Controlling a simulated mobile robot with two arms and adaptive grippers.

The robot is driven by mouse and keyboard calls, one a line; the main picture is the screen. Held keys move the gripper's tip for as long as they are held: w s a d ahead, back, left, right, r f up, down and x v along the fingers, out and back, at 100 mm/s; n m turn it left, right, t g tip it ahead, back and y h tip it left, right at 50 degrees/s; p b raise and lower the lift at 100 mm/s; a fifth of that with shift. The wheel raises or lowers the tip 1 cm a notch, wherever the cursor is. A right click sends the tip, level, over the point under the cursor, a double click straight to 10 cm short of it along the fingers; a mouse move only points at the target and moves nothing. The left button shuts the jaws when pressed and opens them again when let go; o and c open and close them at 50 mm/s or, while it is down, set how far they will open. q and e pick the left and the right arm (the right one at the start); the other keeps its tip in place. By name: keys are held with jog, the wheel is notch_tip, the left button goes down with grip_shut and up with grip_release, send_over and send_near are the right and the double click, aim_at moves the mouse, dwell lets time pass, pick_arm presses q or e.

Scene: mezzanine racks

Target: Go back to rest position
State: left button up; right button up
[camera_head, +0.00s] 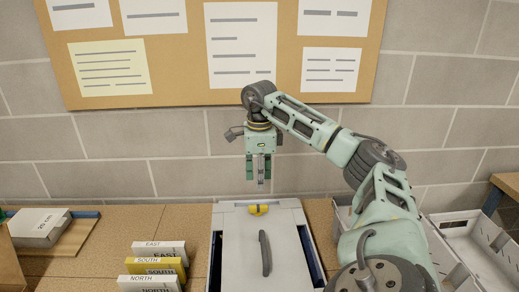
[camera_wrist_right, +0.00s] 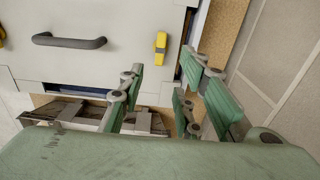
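My right gripper (camera_head: 258,178) hangs pointing down in front of the wall, above the far end of a light grey case. In the right wrist view its green-padded fingers (camera_wrist_right: 163,80) stand apart with nothing between them, so it is open and empty. My right arm comes in from the lower right and bends over the bench. My left gripper and arm are not in view.
The grey case (camera_head: 240,245) has a black handle (camera_head: 265,253) and a yellow latch (camera_head: 258,209). EAST, SOUTH and NORTH cards (camera_head: 158,265) stand left of it. A box (camera_head: 40,228) sits far left. Grey bins (camera_head: 480,245) are right. A pinboard (camera_head: 180,60) hangs behind.

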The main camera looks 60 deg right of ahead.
notch_tip(320, 180, up, 2)
dwell(0.7)
